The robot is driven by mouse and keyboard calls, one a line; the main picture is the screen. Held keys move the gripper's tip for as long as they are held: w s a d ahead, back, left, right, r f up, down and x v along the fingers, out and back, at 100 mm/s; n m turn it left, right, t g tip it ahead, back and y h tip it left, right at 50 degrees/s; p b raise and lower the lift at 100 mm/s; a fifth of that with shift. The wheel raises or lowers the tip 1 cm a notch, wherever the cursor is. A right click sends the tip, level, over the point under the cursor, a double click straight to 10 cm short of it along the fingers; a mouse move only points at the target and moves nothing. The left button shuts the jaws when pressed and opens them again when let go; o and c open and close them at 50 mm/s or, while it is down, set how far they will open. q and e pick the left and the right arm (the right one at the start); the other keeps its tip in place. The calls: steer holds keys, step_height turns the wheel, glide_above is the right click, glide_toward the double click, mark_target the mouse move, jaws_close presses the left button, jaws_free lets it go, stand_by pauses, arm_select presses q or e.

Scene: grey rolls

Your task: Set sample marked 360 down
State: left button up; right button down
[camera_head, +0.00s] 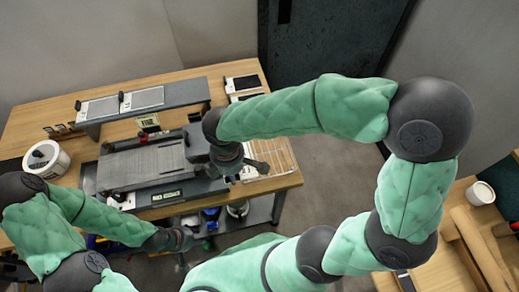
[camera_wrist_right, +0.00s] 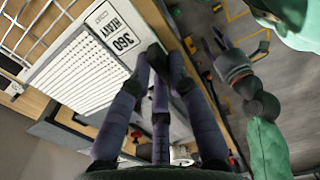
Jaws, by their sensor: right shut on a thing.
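The sample marked 360 (camera_wrist_right: 82,75) is a white ribbed panel with a "360 HEAVY" label at one end, in the right wrist view. My right gripper (camera_wrist_right: 157,58) is shut on its edge beside the label, and its fingers cover part of it. In the head view my right gripper (camera_head: 240,166) is over the right end of the far bench, beside a wire rack (camera_head: 283,156). The sample is mostly hidden there. My left gripper (camera_head: 182,240) is low in front of the bench, empty, its fingers apart in the wrist view (camera_wrist_right: 214,42).
A grey machine (camera_head: 140,168) takes up the middle of the wooden bench. Behind it a raised grey shelf (camera_head: 185,92) carries panels. A white tub (camera_head: 45,160) stands at the left. Dark-framed panels (camera_head: 242,82) lie at the back right. Another bench with a cup (camera_head: 481,193) is at the right.

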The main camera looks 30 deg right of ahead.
mark_target(251, 157)
steer(key=w+d+f, duration=0.1)
steer(key=d, duration=0.1)
steer(key=w+d+f+b, duration=0.1)
steer(key=d+f, duration=0.1)
steer(key=d, duration=0.1)
steer(key=w+d+f+b, duration=0.1)
steer(key=d, duration=0.2)
steer(key=shift+w+f, duration=0.3)
steer(key=shift+w, duration=0.1)
steer(key=d+f, duration=0.1)
steer(key=w+d+f+b, duration=0.1)
steer(key=d+f+b, duration=0.1)
steer(key=f, duration=0.1)
steer(key=shift+w+f, duration=0.1)
steer(key=shift+w, duration=0.2)
steer(key=shift+w+d+f+b, duration=0.1)
steer(key=shift+d+f+b, duration=0.2)
steer(key=shift+f, duration=0.7)
steer(key=shift+w+d+f+b, duration=0.1)
steer(key=shift+f+b, duration=0.25)
steer(key=shift+f, duration=0.6)
steer(key=shift+f, duration=0.15)
steer(key=c, duration=1.2)
jaws_free()
step_height(251, 157, up, 12)
steer(key=p, duration=0.4)
steer(key=shift+r, duration=0.2)
